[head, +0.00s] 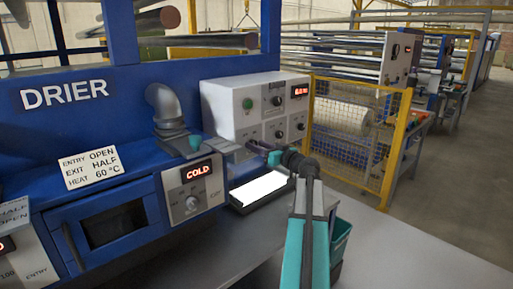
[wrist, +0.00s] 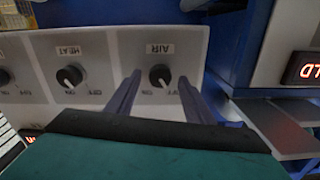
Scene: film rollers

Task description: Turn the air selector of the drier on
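The air selector (wrist: 160,74) is a small black round knob on the grey panel, under an AIR label that appears upside down in the wrist view. ON and OFF marks sit beside it; I cannot clearly tell which its pointer faces. My gripper (wrist: 159,80) is open, with one dark finger on each side of the knob; contact cannot be told. In the head view my gripper (head: 262,151) is at the lower left of the white control box (head: 228,97) and hides that knob. The blue drier (head: 120,55) stands to the left.
The HEAT knob (wrist: 69,76) is beside the air selector. A COLD display panel (head: 195,188) and grey duct (head: 167,105) stand left of my gripper. A white lit pad (head: 260,188) lies below. A yellow fence (head: 365,130) is to the right.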

